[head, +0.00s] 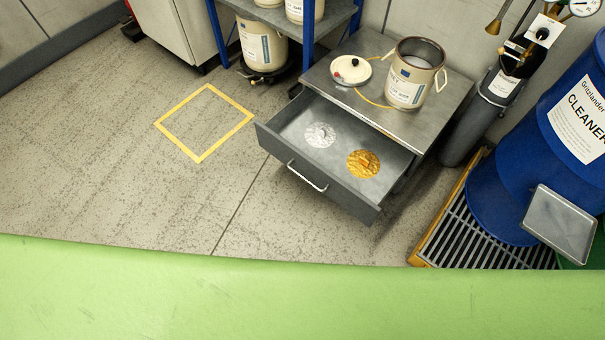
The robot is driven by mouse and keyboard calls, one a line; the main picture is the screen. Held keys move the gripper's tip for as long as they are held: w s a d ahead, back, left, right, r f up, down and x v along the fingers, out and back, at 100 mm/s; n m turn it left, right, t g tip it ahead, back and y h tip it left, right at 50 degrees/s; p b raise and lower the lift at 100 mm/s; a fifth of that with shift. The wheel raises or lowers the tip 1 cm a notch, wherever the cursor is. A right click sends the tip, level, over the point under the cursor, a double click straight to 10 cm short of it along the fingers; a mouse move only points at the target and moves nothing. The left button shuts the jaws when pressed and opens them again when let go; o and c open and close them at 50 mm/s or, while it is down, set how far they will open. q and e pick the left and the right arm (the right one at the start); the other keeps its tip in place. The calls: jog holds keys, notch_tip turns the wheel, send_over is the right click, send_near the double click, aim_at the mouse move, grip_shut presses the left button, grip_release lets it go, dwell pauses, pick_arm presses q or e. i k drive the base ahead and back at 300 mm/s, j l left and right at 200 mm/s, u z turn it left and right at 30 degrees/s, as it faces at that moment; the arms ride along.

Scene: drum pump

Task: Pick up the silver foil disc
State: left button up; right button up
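The silver foil disc (320,135) lies flat in the open drawer (292,151) of a grey metal cabinet, in the head view. It is crinkled and round and lies on the left side of the drawer floor. A gold foil disc (363,164) lies to its right, a short gap apart. Neither of my grippers shows in the head view.
On the cabinet top (440,111) stand an open cream pot (407,92) and its lid (351,70), with a yellow hose. A blue drum (500,190) stands on a grate at right. A green surface (300,290) fills the foreground. The floor left is clear around a yellow taped square (172,110).

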aim_at(320, 135)
jog(key=i+j+z, duration=0.1)
jog(key=i+j, duration=0.75)
jog(key=i, duration=0.05)
